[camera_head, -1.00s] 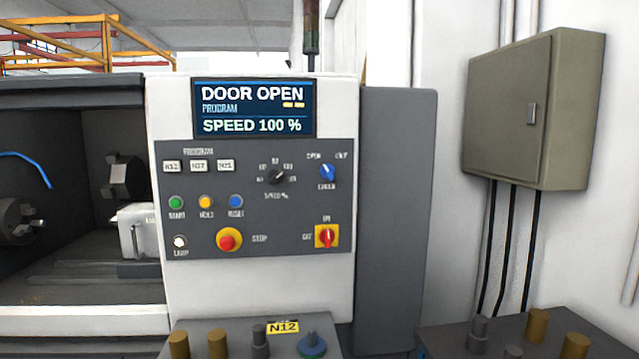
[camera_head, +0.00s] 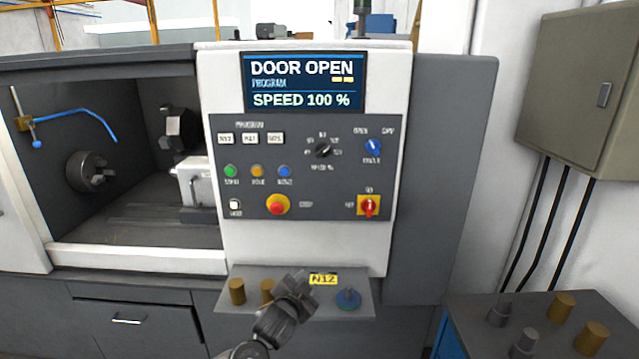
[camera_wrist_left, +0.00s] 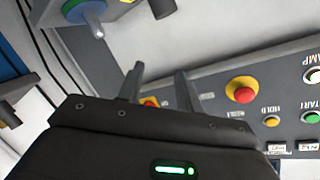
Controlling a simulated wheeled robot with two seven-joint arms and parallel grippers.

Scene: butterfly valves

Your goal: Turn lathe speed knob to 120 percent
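The black speed knob (camera_head: 323,149) sits in the upper middle of the grey control panel (camera_head: 300,185), with a ring of small marks around it. The display (camera_head: 304,83) above reads DOOR OPEN and SPEED 100 %. My left gripper (camera_head: 300,282) is in front of the small shelf below the panel, well below the knob and apart from it. In the left wrist view its two fingers (camera_wrist_left: 158,84) stand apart with nothing between them. The speed knob is not visible in that view. My right gripper is not in view.
A red stop button (camera_head: 278,205) and a red-yellow switch (camera_head: 369,205) are below the knob; a blue selector (camera_head: 373,147) is to its right. The shelf (camera_head: 355,280) carries brass cylinders and a blue-green knob (camera_head: 348,299). The lathe opening is at left.

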